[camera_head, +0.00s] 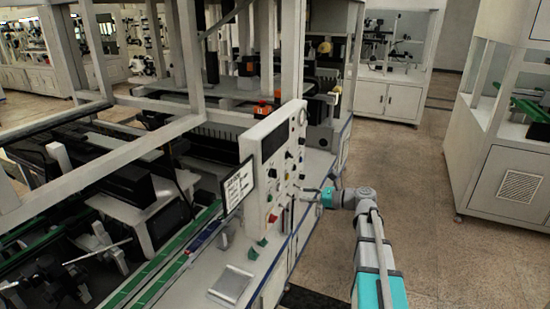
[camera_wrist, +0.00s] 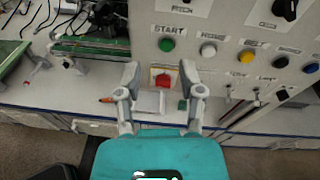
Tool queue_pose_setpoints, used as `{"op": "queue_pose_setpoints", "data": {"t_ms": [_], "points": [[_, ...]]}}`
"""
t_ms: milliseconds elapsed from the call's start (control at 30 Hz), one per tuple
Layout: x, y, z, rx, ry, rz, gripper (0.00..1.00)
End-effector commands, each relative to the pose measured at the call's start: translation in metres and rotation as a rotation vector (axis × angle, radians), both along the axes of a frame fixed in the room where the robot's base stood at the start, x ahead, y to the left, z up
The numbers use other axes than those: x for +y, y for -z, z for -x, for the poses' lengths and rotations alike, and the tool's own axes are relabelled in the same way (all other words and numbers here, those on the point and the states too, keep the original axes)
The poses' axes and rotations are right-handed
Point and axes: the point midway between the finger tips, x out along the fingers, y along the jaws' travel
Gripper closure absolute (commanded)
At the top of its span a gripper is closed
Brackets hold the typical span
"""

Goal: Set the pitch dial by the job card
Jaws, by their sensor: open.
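The job card (camera_head: 238,186) is a dark-framed sign at the left edge of the control panel (camera_head: 275,150); its lines are too small to read. In the wrist view the panel face (camera_wrist: 235,72) carries a green START button (camera_wrist: 167,44). A black knob (camera_wrist: 287,8) shows at the top right, cut by the frame edge; I cannot tell for certain whether it is the pitch dial. My gripper (camera_wrist: 160,75) is open and empty, its fingers either side of a red button (camera_wrist: 162,80) on a yellow plate in that view. In the head view my gripper (camera_head: 312,195) is at the panel's lower front.
White, yellow and blue buttons and small switches (camera_wrist: 254,90) line the panel's right side. A silver tray (camera_head: 231,284) lies on the ledge. Gantry posts and rails fill the left. The floor (camera_head: 395,165) right of the machine is open, with white cabinets (camera_head: 515,170) beyond.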

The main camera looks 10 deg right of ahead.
Motion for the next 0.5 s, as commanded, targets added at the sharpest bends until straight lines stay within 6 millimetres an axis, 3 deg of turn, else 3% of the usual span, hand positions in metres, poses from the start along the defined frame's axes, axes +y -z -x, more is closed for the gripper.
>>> {"op": "queue_pose_setpoints", "data": {"t_ms": [33, 200, 500], "points": [[-0.009, -0.019, -0.005, 0.012, 0.018, -0.047, 0.50], [-0.025, -0.043, -0.011, 0.047, 0.052, -0.161, 0.50], [-0.029, -0.048, -0.012, 0.057, 0.060, -0.196, 0.50]]}}
